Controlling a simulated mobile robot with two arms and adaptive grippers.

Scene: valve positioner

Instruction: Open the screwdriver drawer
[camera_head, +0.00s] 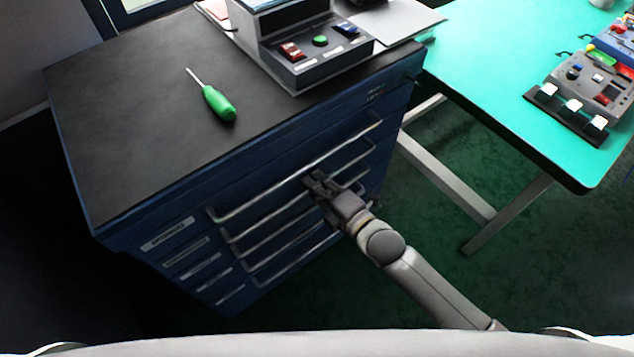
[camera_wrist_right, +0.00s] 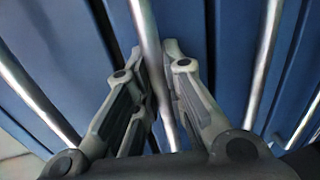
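A dark blue drawer cabinet (camera_head: 75,165) fills the left and middle of the head view, with several drawers that look closed. Each has a long metal bar handle. Small labels (camera_head: 167,235) sit at the left of the drawer fronts; I cannot read them. My right gripper (camera_head: 316,183) is at the upper handles, right of their middle. In the right wrist view a handle bar (camera_wrist_right: 147,35) runs between the two fingers (camera_wrist_right: 155,60), which sit close against it on both sides. I cannot tell for certain which upper drawer it belongs to. My left gripper is not in view.
A green screwdriver (camera_head: 218,103) lies on the cabinet's black top, beside a control box (camera_head: 318,55) with coloured buttons. A turquoise table (camera_head: 480,55) with devices stands at the right. Green floor (camera_head: 430,210) is open between table and cabinet. Other handles (camera_wrist_right: 265,60) flank the gripper.

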